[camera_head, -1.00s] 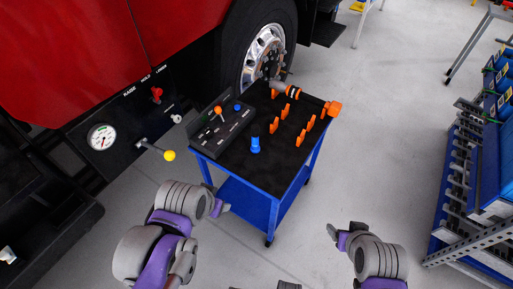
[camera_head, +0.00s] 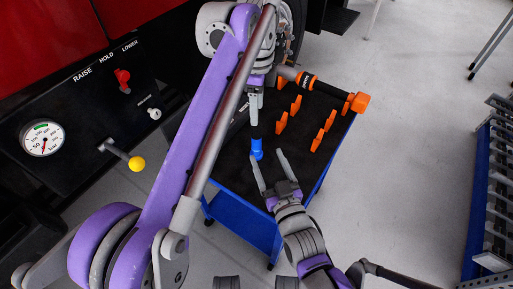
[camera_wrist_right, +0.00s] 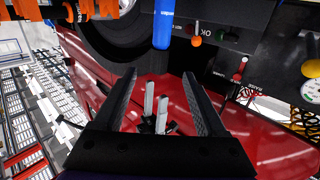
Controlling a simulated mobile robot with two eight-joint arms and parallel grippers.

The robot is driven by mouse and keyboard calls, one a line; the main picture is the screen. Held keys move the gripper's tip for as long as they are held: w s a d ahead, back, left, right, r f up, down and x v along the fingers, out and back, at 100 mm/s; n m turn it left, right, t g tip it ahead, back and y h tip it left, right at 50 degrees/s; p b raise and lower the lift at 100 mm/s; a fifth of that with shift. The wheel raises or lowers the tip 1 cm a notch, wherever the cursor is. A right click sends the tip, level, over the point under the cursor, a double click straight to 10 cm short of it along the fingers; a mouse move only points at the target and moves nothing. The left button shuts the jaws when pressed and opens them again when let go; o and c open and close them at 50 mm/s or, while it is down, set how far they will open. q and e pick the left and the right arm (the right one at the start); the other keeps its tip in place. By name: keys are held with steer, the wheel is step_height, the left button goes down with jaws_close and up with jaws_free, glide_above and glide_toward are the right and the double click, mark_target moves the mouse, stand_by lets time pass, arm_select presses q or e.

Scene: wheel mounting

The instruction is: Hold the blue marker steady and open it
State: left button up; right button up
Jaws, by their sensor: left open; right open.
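The blue marker (camera_head: 257,149) stands upright on the dark top of the cart (camera_head: 229,168); it also shows at the top of the right wrist view (camera_wrist_right: 163,28). My left gripper (camera_head: 254,122) is above the marker, pointing down, with its jaws open and empty. Its pale fingers also show in the right wrist view (camera_wrist_right: 155,98). My right gripper (camera_head: 267,154) is open and empty at the marker's near side. In the right wrist view its dark fingertips (camera_wrist_right: 160,74) are spread, and the marker lies beyond them, apart from both.
Several orange holders (camera_head: 297,105) stand on the cart, with an orange-and-black tool (camera_head: 307,80) behind them. A yellow-knobbed lever (camera_head: 136,163) and a gauge (camera_head: 43,138) are on the truck panel at left. A blue rack (camera_head: 478,205) stands at right. The floor between is clear.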

mark_target(258, 136)
steer(key=x, duration=1)
steer(key=shift+w, duration=0.1)
jaws_close()
stand_by(1.1)
jaws_free()
